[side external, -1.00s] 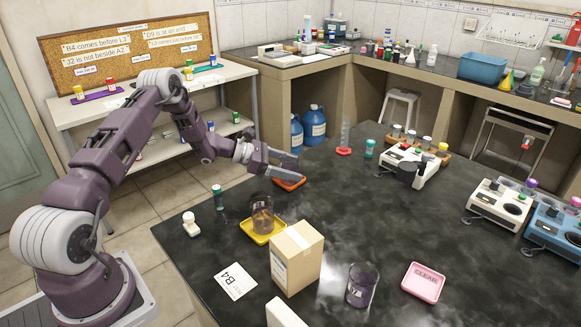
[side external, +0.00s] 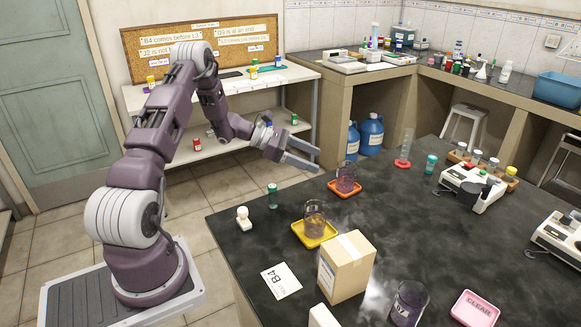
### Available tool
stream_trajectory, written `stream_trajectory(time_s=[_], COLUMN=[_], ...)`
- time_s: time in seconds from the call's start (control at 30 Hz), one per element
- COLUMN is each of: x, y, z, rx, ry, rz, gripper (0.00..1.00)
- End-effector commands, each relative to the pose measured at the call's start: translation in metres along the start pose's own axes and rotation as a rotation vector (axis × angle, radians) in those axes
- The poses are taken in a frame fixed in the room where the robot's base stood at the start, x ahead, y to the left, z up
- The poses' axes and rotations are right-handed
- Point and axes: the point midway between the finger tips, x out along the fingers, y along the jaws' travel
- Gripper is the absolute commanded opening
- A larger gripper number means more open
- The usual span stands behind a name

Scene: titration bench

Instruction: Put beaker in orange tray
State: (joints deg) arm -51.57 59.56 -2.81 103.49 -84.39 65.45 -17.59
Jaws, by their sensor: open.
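An orange tray (side external: 337,192) lies on the dark bench top. A clear beaker with a purplish tint (side external: 345,177) stands upright in it. My gripper (side external: 316,159) is open and empty, its fingers pointing right. In the picture it is up and left of that beaker, apart from it. A second, similar beaker (side external: 315,217) stands in a yellow tray (side external: 303,235), nearer the camera. A third beaker (side external: 407,305) stands directly on the bench at the front, partly cut off by the lower edge.
A cardboard box (side external: 346,268) stands in front of the yellow tray, near a B4 card (side external: 281,281). A white stamp-like object (side external: 243,218) and a teal-capped vial (side external: 272,196) are at the left edge. A measuring cylinder (side external: 405,147) stands behind the orange tray. The bench's middle is clear.

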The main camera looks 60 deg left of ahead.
Motion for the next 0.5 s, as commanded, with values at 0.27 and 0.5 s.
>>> stream_trajectory(time_s=[0.27, 0.5], x=[0.010, -0.074], y=[-0.154, -0.340], z=[0.146, 0.185], rx=[0.678, 1.643], ry=[0.179, 0.413], rz=[-0.414, -0.799], gripper=[0.72, 0.72])
